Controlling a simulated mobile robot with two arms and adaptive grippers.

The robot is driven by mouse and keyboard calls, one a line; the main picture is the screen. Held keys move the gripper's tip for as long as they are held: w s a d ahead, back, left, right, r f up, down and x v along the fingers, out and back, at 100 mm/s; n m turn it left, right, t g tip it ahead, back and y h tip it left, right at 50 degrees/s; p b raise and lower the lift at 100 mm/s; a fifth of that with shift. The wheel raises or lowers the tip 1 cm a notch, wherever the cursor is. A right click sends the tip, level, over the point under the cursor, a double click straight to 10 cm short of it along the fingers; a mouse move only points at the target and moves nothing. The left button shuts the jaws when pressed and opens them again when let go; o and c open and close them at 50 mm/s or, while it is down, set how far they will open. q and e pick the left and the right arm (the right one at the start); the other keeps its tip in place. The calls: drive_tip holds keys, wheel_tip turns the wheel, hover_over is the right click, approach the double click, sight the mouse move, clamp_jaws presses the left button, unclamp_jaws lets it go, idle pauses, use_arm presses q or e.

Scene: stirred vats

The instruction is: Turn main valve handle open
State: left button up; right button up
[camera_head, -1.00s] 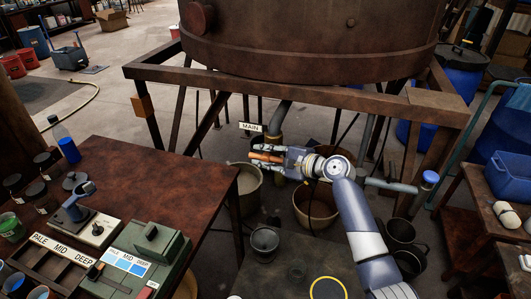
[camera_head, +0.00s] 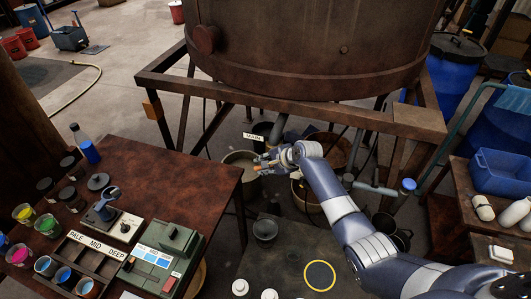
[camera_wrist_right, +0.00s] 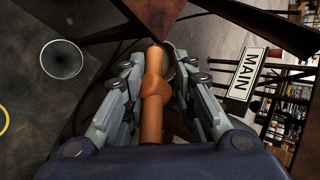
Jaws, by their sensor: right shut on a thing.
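The main valve handle (camera_wrist_right: 154,88) is an orange-brown lever. In the right wrist view it lies between the two fingers of my right gripper (camera_wrist_right: 152,85), which is shut on it. In the head view my right gripper (camera_head: 262,166) is below the vat, and only a small orange part of the handle (camera_head: 257,168) shows. The white MAIN sign (camera_head: 253,137) is just above the gripper; it also shows in the right wrist view (camera_wrist_right: 243,74). The valve body is mostly hidden. My left gripper is not in view.
The rusty vat (camera_head: 310,50) and its frame beam (camera_head: 290,102) stand above the gripper. Buckets, including a pale-filled one (camera_head: 240,185), stand below. A brown table (camera_head: 150,165) with jars and a green device (camera_head: 165,255) is at the left. A blue crate (camera_head: 503,172) is at the right.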

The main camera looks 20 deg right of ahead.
drive_tip(key=shift+a+r+g+h+p, duration=0.2)
drive_tip(key=shift+g+h+p, duration=0.4)
drive_tip(key=shift+p, duration=0.45)
drive_tip(key=shift+d+f+g+h, duration=0.1)
drive_tip(key=shift+f+g+h, duration=0.1)
drive_tip(key=shift+g+h, duration=0.15)
drive_tip(key=shift+f+n+g+h, duration=0.3)
drive_tip(key=shift+g+h, duration=0.15)
drive_tip(key=shift+h, duration=0.3)
drive_tip(key=shift+f+h+b, duration=0.15)
drive_tip(key=shift+h+b, duration=0.15)
drive_tip(key=shift+h, duration=0.1)
drive_tip(key=g+h+b, duration=0.1)
drive_tip(key=b, duration=0.2)
drive_tip(key=g+h+b, duration=0.1)
drive_tip(key=h+b, duration=0.1)
drive_tip(key=b, duration=0.1)
drive_tip(key=shift+s+d+f+n+g+b, duration=0.1)
drive_tip(key=shift+d+f+n+g+b, duration=0.05)
drive_tip(key=shift+f+n+g+b, duration=0.2)
use_arm(q)
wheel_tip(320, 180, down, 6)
drive_tip(key=b, duration=0.2)
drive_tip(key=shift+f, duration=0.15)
use_arm(e)
drive_tip(key=shift+s+d+r+g+h, duration=0.1)
drive_tip(key=shift+r+g+h, duration=0.15)
drive_tip(key=shift+h, duration=0.35)
